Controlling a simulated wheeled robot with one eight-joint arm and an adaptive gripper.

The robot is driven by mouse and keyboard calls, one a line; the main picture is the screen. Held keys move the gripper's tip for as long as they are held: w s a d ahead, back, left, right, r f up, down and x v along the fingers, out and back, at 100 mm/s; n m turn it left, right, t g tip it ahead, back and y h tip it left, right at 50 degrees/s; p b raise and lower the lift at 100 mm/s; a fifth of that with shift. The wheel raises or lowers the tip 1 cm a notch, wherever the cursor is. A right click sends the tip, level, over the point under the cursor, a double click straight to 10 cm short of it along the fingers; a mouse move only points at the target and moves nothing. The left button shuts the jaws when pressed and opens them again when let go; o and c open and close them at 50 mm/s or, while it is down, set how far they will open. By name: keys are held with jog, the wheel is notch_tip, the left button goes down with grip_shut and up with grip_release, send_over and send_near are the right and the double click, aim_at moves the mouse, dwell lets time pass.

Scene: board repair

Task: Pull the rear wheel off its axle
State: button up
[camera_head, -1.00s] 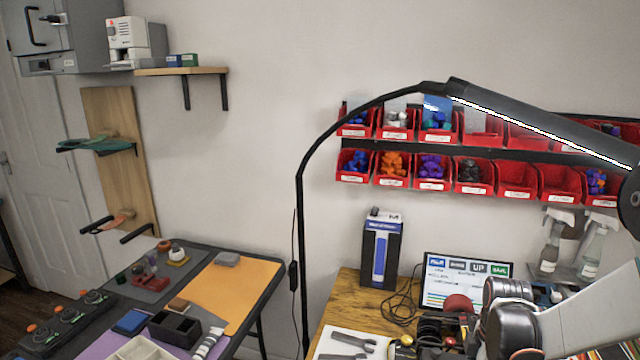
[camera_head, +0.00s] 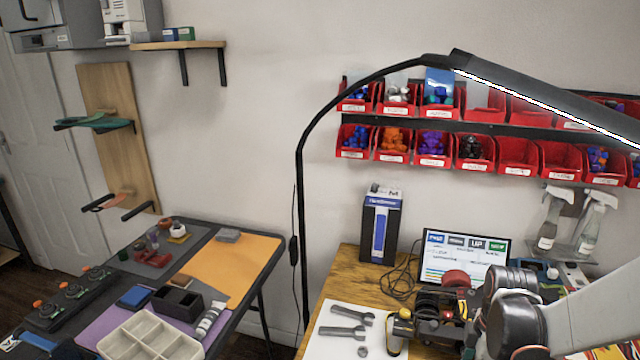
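A red round part (camera_head: 456,279) shows above a cluster of dark, red and yellow parts (camera_head: 437,318) on the wooden workbench (camera_head: 345,285). I cannot tell whether it is the rear wheel. No axle can be made out. My arm, with its dark joint and white link, covers the bench's right side. My gripper cannot be made out; my arm may hide it.
Wrenches (camera_head: 342,331) lie on a white mat (camera_head: 322,346). A screen (camera_head: 463,257) and a tall box (camera_head: 380,226) stand behind. Red bins (camera_head: 517,153) and a black lamp arm (camera_head: 300,200) are above. A second table (camera_head: 250,270) with trays is at left.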

jog(key=shift+s+a, duration=0.3)
jog(key=shift+s, duration=0.65)
jog(key=shift+s+a, duration=0.25)
jog(key=shift+s, duration=0.7)
jog(key=s+a+r+p, duration=0.1)
jog(key=s+r+p, duration=0.4)
jog(key=r+p, duration=0.1)
jog(key=shift+s+a+r, duration=0.3)
jog(key=shift+s+r, duration=0.05)
jog(key=shift+r, duration=0.15)
jog(key=shift+s, duration=0.1)
